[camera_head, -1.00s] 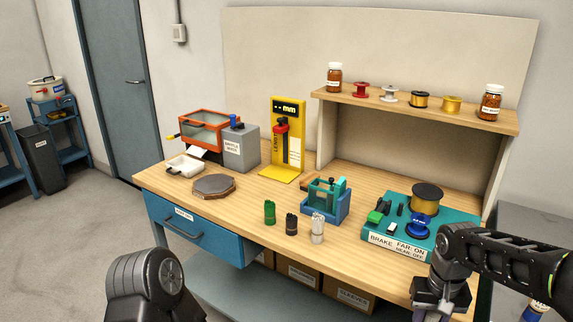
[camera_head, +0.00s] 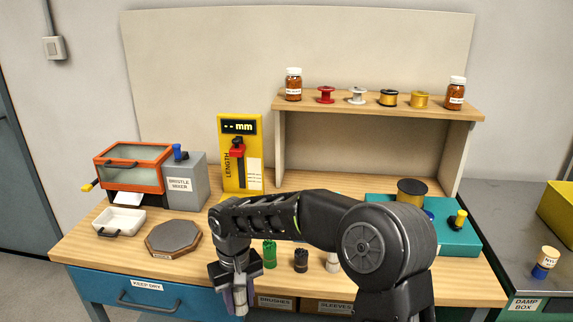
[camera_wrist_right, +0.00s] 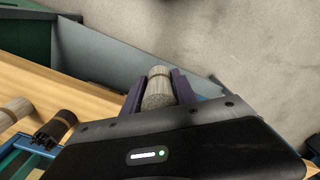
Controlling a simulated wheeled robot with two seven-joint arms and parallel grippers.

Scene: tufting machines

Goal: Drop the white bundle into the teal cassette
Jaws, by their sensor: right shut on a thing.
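My right gripper (camera_head: 237,297) hangs just in front of the bench's front edge, left of the standing bundles. It is shut on a pale, whitish bundle (camera_wrist_right: 158,88), which shows upright between the purple fingers in the right wrist view. Another pale bundle (camera_head: 332,262) stands on the bench beside a dark bundle (camera_head: 300,259) and a green bundle (camera_head: 269,254). The teal cassette is hidden behind my right arm in the head view. Part of a blue-teal frame (camera_wrist_right: 30,160), likely at the cassette, shows at lower left in the right wrist view. My left gripper is out of view.
A grey octagonal plate (camera_head: 174,239) and a white tray (camera_head: 119,221) lie on the left of the bench (camera_head: 80,243). The yellow length gauge (camera_head: 240,160) stands behind. A teal brake box (camera_head: 463,240) is at right, partly covered by my arm.

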